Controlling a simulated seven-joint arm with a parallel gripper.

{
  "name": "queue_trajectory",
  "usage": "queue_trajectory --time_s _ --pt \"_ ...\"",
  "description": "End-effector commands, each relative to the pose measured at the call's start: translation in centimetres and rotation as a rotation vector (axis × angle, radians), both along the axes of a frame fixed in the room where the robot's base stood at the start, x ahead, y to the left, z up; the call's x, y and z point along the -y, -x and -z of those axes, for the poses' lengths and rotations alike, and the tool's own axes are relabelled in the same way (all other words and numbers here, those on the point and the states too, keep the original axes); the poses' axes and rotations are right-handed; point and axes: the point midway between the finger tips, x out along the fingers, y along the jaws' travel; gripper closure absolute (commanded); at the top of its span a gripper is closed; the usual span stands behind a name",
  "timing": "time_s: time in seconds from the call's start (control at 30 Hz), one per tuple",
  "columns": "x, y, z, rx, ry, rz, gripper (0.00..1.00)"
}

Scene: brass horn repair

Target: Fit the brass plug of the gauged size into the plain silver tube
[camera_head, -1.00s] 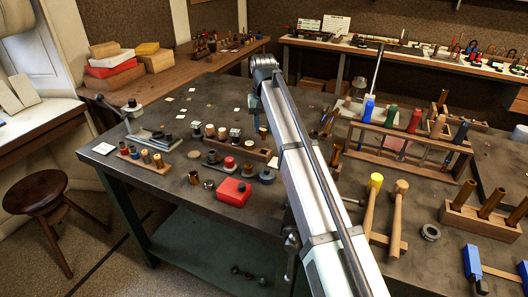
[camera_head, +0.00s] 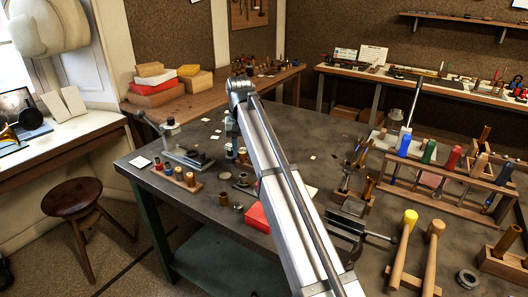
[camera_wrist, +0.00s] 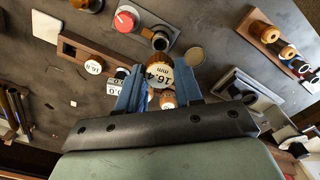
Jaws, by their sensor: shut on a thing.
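My gripper (camera_wrist: 159,88) shows in the wrist view with two blue fingers closed around a brass plug (camera_wrist: 157,61). The plug's pale end label faces the camera and reads 16.4 mm. Other labelled pieces lie beyond the fingers, one marked 16.8 (camera_wrist: 93,67) in a wooden rack. In the head view the gripper is above the left part of the bench, mostly hidden by my arm, and the held plug cannot be made out. I cannot pick out the plain silver tube with certainty in either view.
A wooden strip with several small cylinders (camera_head: 175,178) lies near the bench's left edge, beside a grey clamp-like fixture (camera_head: 190,158). Mallets (camera_head: 404,245) and a tool rack (camera_head: 440,172) occupy the right side.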

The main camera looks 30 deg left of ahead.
Motion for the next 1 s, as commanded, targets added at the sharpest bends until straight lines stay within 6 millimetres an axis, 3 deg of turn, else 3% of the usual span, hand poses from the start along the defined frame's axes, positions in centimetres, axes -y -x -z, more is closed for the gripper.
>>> queue_trajectory --time_s 0.37,1.0 --pt "-0.32 -0.42 -0.34 -0.006 0.007 0.166 0.97" --pt "-0.26 -0.4 0.32 -0.007 0.008 0.17 0.97"
